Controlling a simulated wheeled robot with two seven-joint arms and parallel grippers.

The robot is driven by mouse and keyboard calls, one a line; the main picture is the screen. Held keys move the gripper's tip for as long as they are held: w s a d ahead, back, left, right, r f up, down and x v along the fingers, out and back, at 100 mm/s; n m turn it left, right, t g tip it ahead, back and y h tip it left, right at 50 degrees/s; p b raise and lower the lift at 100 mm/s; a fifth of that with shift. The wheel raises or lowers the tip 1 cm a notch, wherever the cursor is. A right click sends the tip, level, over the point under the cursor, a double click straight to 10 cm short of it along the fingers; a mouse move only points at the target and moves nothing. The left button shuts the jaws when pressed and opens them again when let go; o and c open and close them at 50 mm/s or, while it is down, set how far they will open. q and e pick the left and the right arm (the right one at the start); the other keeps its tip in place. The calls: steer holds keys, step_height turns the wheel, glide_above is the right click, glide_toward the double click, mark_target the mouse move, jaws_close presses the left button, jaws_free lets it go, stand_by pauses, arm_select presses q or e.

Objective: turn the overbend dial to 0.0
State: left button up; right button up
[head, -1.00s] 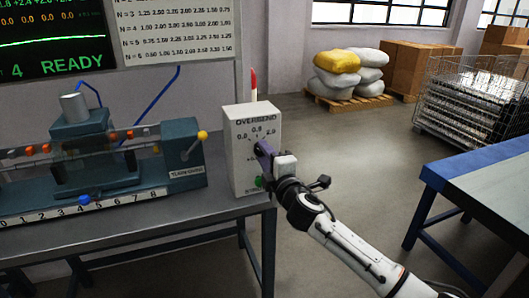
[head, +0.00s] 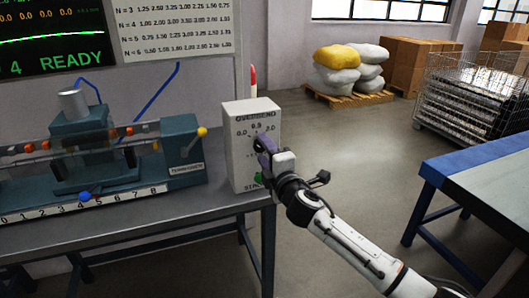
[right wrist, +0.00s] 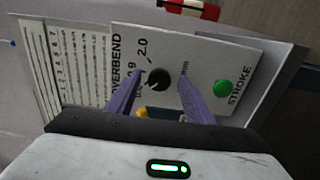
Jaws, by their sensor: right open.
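The overbend box (head: 243,165) is a pale upright box at the right end of the bench, with a printed dial scale and a green button low on its face. In the right wrist view, the black overbend dial (right wrist: 157,79) sits between my right gripper's two purple fingers (right wrist: 156,92). The fingers are apart, one on each side of the dial; I cannot tell whether they touch it. The green button (right wrist: 223,87) lies beside them, next to the word STROKE. In the head view my right gripper (head: 264,155) covers the dial. My left gripper is not in view.
A turn gauge fixture (head: 184,152) with a numbered ruler stands left of the box on the grey bench (head: 140,220). A red-and-white pole (head: 253,80) rises behind the box. A blue-edged table (head: 450,172) is at the right, with open floor between.

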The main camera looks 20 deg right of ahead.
steer(key=shift+s, duration=0.15)
steer(key=s, duration=1)
steer(key=shift+d, duration=0.2)
steer(key=shift+f, duration=0.1)
steer(key=s+a+f+m+g, duration=0.1)
steer(key=s+f+m+g, duration=0.1)
steer(key=s+f, duration=0.35)
steer(key=s+a+f+m+g+y, duration=0.1)
steer(key=s+f+m, duration=0.2)
steer(key=f, duration=0.5)
steer(key=s+a+f+m+g, duration=0.2)
steer(key=s+f, duration=0.2)
steer(key=f, duration=0.2)
steer(key=s+f+m+g, duration=0.2)
steer(key=s+f+m, duration=0.2)
steer(key=s+f, duration=0.3)
steer(key=s+a+f+m+g, duration=0.1)
steer(key=s+f+m, duration=0.4)
steer(key=s, duration=0.9)
step_height(320, 180, down, 3)
steer(key=shift+r+m+g+y, duration=0.1)
steer(key=shift+m+g+y, duration=0.25)
steer(key=shift+g, duration=0.35)
steer(key=shift+a, duration=0.1)
